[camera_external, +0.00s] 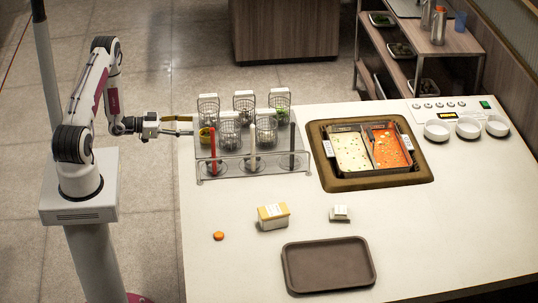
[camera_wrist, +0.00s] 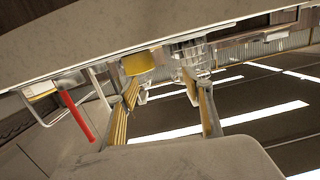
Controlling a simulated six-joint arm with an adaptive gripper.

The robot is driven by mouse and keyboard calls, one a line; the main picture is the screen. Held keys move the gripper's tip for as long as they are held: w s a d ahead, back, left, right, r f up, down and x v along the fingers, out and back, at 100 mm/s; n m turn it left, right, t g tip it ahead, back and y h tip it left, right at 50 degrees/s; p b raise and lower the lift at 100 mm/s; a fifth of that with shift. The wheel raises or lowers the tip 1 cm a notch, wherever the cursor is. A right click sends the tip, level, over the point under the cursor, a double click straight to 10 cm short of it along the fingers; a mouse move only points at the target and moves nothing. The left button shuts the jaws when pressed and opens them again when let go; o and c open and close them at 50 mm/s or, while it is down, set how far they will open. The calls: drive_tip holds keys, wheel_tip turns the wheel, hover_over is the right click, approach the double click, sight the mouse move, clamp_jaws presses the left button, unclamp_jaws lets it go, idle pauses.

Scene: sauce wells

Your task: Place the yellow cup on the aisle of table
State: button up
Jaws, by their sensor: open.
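A yellow cup-like thing (camera_external: 205,135) sits at the left end of the wire rack, partly hidden by the basket wires. In the wrist view the yellow cup (camera_wrist: 138,64) shows just beyond my fingers, left of a clear wire-like container (camera_wrist: 190,55). My gripper (camera_external: 190,125) is open and empty, level with the left side of the rack and a little apart from the cup. In the wrist view my gripper (camera_wrist: 160,88) has its two fingers spread. The white table (camera_external: 470,215) has bare surface at the right and front.
The rack (camera_external: 250,170) holds several wire baskets and red, white and dark upright handles. A sunken well (camera_external: 330,185) holds two food pans. A brown tray (camera_external: 328,265), a yellow-and-white box (camera_external: 273,216), a small white block (camera_external: 340,213) and an orange disc (camera_external: 218,236) lie in front.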

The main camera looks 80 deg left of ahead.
sight(207, 133)
drive_tip(key=shift+t+h, duration=0.3)
drive_tip(key=shift+t, duration=0.2)
drive_tip(key=d, duration=0.1)
drive_tip(key=d+f, duration=0.1)
drive_tip(key=d, duration=0.2)
drive_tip(key=shift+f, duration=0.35)
drive_tip(key=shift+w, duration=1.35)
drive_tip(key=shift+w, duration=0.1)
drive_tip(key=shift+w+a+f, duration=0.1)
drive_tip(key=shift+w+a, duration=0.05)
drive_tip(key=shift+w, duration=1.1)
drive_tip(key=shift+w+a+f, duration=0.1)
drive_tip(key=shift+w, duration=1.15)
drive_tip(key=shift+c, duration=0.3)
drive_tip(key=c, duration=0.9)
drive_tip(key=shift+c, duration=0.2)
